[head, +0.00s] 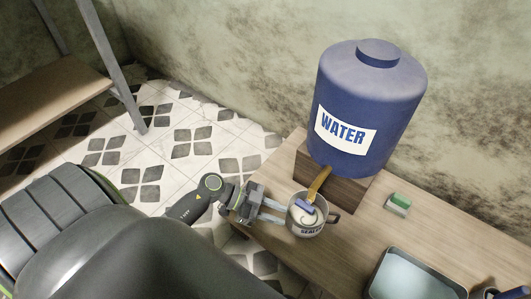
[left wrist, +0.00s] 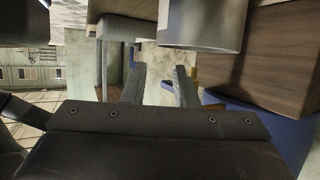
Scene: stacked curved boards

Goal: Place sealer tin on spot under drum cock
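The sealer tin (head: 308,231) is a grey metal can with a handle on its right, standing upright on the wooden table by the drum's block. White stuff shows inside, and a tan stick-like part with a bluish end reaches over it. The blue WATER drum (head: 368,100) stands on a dark wooden block (head: 343,190).
A green and white sponge-like block (head: 398,203) lies right of the drum's block. A dark-rimmed tray (head: 376,272) stands at the table's front right. Bare table top (head: 440,248) lies between. A wooden shelf with metal legs (head: 118,80) stands at the left.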

